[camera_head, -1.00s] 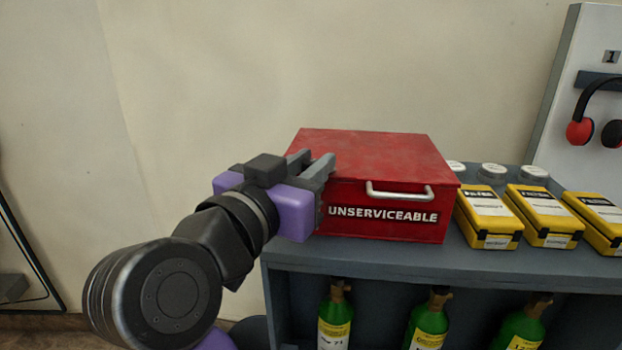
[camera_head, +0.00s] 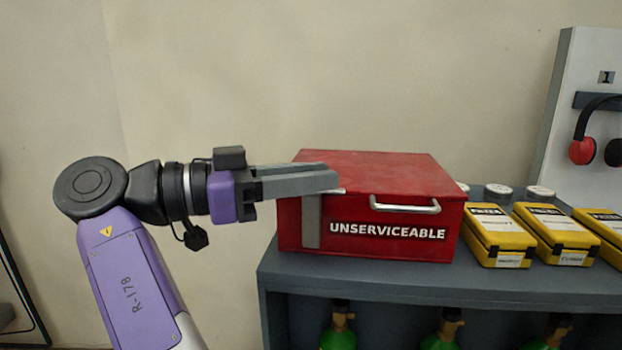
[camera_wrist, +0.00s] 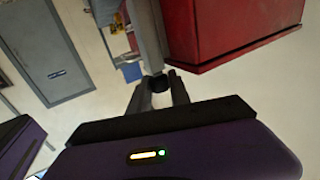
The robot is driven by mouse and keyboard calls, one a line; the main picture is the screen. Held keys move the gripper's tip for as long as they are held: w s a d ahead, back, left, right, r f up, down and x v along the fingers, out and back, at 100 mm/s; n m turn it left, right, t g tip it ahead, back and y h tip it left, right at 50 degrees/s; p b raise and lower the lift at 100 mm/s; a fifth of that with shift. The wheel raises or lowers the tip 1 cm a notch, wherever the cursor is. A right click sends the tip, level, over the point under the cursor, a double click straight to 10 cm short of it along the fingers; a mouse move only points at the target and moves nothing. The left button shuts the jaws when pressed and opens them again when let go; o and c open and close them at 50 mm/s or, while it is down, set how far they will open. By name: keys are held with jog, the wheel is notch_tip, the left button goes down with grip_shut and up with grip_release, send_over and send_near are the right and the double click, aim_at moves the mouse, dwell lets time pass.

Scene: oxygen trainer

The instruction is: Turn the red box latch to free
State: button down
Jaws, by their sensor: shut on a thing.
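The red box (camera_head: 370,172), marked UNSERVICEABLE, sits shut on the grey shelf unit. A grey upright strip (camera_head: 312,222), which looks like the latch, is on the left of its front face. My gripper (camera_head: 328,180) reaches level from the left across the box's upper left front, hiding the strip's top. In the wrist view, the fingers (camera_wrist: 158,80) are closed around a dark knob (camera_wrist: 157,82) at the end of a grey bar (camera_wrist: 147,35), which runs beside the red box (camera_wrist: 230,30). The knob is hidden by the fingers in the head view.
A silver handle (camera_head: 405,206) sticks out from the box front, right of my fingertips. Yellow cases (camera_head: 497,235) stand on the grey shelf (camera_head: 365,272) to the right, with green bottles (camera_head: 340,338) below.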

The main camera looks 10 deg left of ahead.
jog(key=shift+f+m+g+h, duration=0.15)
jog(key=shift+m+g+h, duration=0.2)
jog(key=shift+g, duration=0.45)
jog(key=c, duration=1.2)
grip_release()
jog(key=b+v, duration=0.1)
jog(key=v, duration=0.6)
jog(key=shift+s+a, duration=0.2)
jog(key=shift+a, duration=0.2)
jog(key=shift+a, duration=0.1)
